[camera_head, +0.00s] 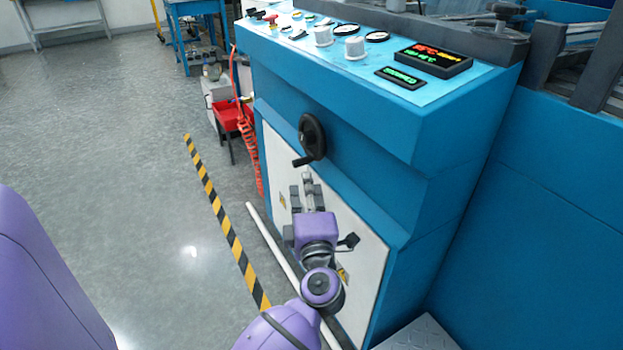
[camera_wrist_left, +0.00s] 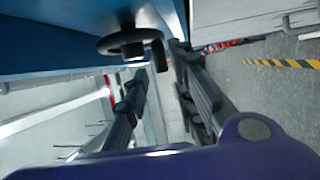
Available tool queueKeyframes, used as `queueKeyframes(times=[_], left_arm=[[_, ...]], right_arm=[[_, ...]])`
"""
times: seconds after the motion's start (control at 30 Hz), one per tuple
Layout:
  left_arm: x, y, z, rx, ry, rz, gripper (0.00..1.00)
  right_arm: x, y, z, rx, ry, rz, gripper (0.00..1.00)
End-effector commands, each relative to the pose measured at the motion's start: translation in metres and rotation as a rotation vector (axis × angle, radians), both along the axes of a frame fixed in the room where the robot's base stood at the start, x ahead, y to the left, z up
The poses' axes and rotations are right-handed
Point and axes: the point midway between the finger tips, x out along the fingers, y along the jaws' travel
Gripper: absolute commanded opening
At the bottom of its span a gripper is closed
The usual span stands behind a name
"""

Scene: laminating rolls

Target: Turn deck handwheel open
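A black handwheel (camera_head: 312,137) with a crank handle (camera_head: 303,161) at its lower left is mounted on the blue front of the machine. In the left wrist view the handwheel (camera_wrist_left: 124,42) shows nearly edge-on at the top, with its handle (camera_wrist_left: 156,54) pointing down. My left gripper (camera_head: 307,182) is just below the handwheel, in front of the white panel, fingers pointing up toward it. In the left wrist view the fingers (camera_wrist_left: 160,66) are apart, with nothing held between them. Another dark flat wheel (camera_head: 487,31) with a knob lies on the machine's top deck. My right gripper is not in view.
The blue machine (camera_head: 460,180) has a sloped control panel (camera_head: 300,45) with knobs and displays above the handwheel. A white panel (camera_head: 375,255) is below it. A white pipe (camera_head: 270,235) and striped floor tape (camera_head: 222,215) run along its left. Open floor (camera_head: 110,130) lies further left.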

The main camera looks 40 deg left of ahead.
Motion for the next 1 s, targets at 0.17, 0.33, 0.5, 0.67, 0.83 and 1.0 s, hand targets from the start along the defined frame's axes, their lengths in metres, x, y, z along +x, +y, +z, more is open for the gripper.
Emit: queueKeyframes(times=[0.17,0.33,0.5,0.67,0.83,1.0], left_arm=[[0.019,0.019,0.005,0.004,-0.003,0.000,0.24],[0.037,0.037,0.008,0.004,-0.001,-0.001,0.24],[0.048,0.049,0.011,0.004,0.000,-0.001,0.24],[0.051,0.051,0.012,0.003,0.000,-0.001,0.24],[0.051,0.051,0.012,0.004,-0.001,-0.001,0.23],[0.050,0.051,0.012,0.004,-0.001,-0.001,0.00]], right_arm=[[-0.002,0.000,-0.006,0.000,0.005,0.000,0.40],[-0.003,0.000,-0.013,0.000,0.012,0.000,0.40],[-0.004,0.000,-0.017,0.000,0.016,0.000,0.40],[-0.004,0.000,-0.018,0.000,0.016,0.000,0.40],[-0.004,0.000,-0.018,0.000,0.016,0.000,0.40],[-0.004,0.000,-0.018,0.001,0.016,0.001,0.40]])
